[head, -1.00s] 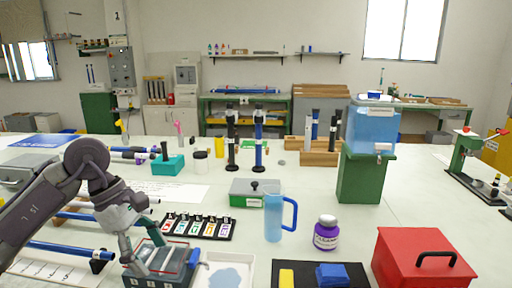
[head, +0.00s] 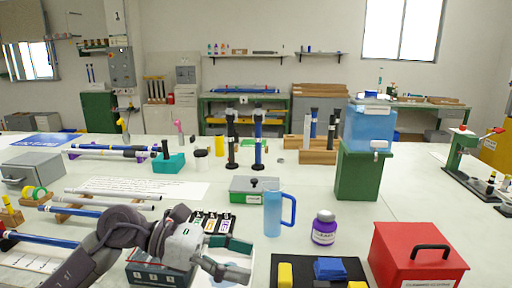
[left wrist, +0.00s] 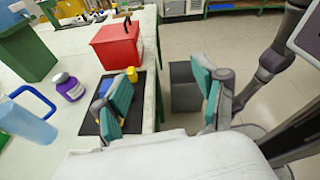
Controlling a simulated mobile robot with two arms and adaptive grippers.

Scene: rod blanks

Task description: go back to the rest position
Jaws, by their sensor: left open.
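My left gripper (head: 240,258) is open and empty in the head view, its teal-padded fingers pointing right. My left arm hides part of the dark numbered box (head: 150,272) and part of the label rack (head: 224,221). My right gripper is in neither view.
The mat bears a blue block (head: 330,268). Rods (head: 112,197) lie on the left. In the left wrist view, floor (left wrist: 200,45) shows beyond the table edge.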

